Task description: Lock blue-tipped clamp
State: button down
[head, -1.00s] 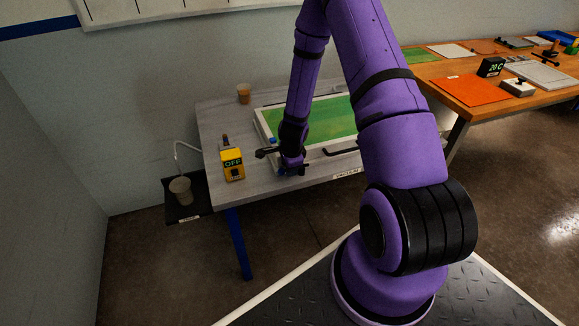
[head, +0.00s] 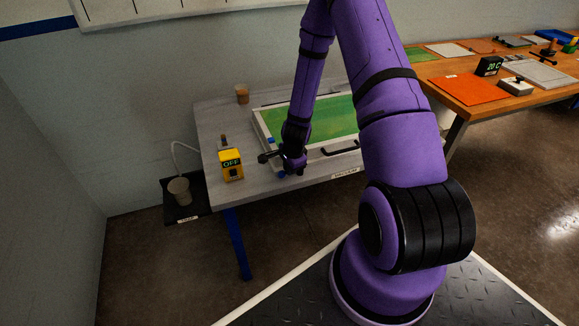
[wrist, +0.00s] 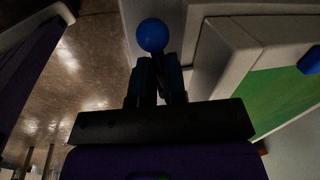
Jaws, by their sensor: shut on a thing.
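The blue ball tip (wrist: 152,35) of the clamp shows at the ends of my gripper's fingers in the wrist view. My gripper (wrist: 156,75) is shut on the clamp's dark lever just below the ball. In the head view my gripper (head: 294,163) is at the front left corner of the white frame (head: 262,128) with the green screen (head: 330,118). A bit of blue (head: 281,174) shows beside it there. The clamp's base is hidden, and I cannot tell the lever's exact angle.
A yellow box (head: 230,164) reading OFF stands left of the gripper. A second blue knob (wrist: 311,60) is on the frame. A black handle (head: 341,148) is on the frame's front. The floor in front is clear.

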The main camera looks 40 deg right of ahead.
jog(key=n, duration=0.1)
jog(key=s+n, duration=0.1)
jog(key=n, duration=0.1)
jog(key=shift+s+a+n+y, duration=0.25)
jog(key=shift+s+n+y, duration=0.05)
jog(key=shift+n+y, duration=0.1)
jog(key=n, duration=0.1)
jog(key=s+n, duration=0.1)
jog(key=n, duration=0.2)
jog(key=shift+s+d+n+g+y, duration=0.3)
jog(key=shift+s+d+y, duration=0.05)
jog(key=shift+d+y, duration=0.05)
jog(key=shift+s+d+f+n+g+y, duration=0.2)
jog(key=shift+d+n, duration=0.25)
jog(key=shift+n, duration=0.8)
jog(key=shift+s+d+r+n+g+y, duration=0.2)
jog(key=shift+s+d+n, duration=0.2)
jog(key=shift+n, duration=0.8)
jog(key=shift+s+d+f+n+g+y, duration=0.15)
jog(key=shift+d+n, duration=0.35)
jog(key=shift+n, duration=0.75)
jog(key=shift+s+d, duration=0.1)
jog(key=shift+s, duration=0.05)
jog(key=c, duration=1.2)
grip_release()
jog(key=shift+o, duration=0.2)
jog(key=shift+d, duration=0.1)
